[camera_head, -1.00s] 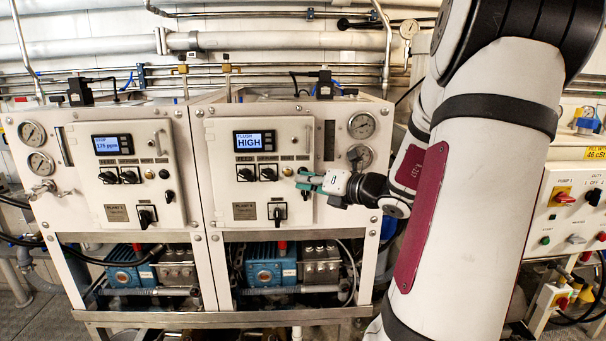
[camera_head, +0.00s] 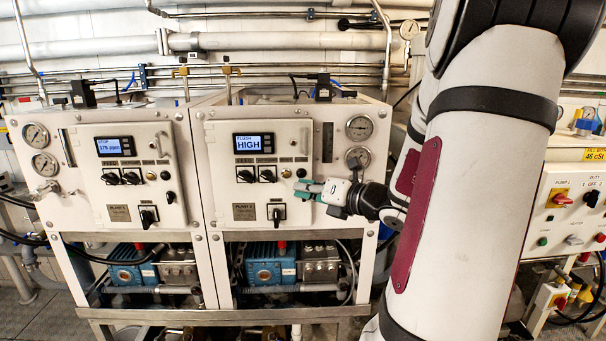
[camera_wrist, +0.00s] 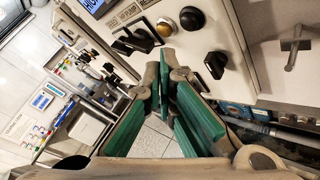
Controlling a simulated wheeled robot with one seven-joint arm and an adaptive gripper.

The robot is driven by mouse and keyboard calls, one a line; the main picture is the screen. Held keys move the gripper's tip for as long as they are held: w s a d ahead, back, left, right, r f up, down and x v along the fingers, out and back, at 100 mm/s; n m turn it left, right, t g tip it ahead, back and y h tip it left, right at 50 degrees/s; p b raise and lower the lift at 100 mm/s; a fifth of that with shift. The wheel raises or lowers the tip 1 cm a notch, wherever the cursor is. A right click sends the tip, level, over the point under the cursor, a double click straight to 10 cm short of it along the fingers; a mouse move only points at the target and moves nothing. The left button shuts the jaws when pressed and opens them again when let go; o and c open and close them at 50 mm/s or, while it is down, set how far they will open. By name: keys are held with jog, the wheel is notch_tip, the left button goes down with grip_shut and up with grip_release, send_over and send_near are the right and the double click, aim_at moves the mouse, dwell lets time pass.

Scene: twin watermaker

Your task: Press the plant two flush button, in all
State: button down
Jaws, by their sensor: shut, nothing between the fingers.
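The plant two panel (camera_head: 220,140) is the right one of two white panels, with a lit display (camera_head: 255,143) reading FLUSH HIGH. Right of its two black selectors are a gold button (camera_head: 286,173) and a black button (camera_head: 302,173); their labels are too small to read. In the wrist view the gold button (camera_wrist: 165,27) and black button (camera_wrist: 192,18) show beyond the fingertips, with a black knob (camera_wrist: 215,62) nearer. My gripper (camera_head: 298,189) is shut and empty, its green fingers (camera_wrist: 170,80) just below these buttons in the head view. Contact with the panel cannot be told.
The plant one panel (camera_head: 88,145) stands to the left, its display reading 176 ppm. A larger black selector (camera_head: 277,213) sits below my gripper. Gauges (camera_head: 359,128) are on the cabinet's right side. Another control box (camera_head: 568,215) stands at the far right.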

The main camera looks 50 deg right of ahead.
jog(key=shift+s+a+p, duration=0.35)
jog(key=shift+s+a, duration=0.7)
jog(key=shift+a, duration=0.15)
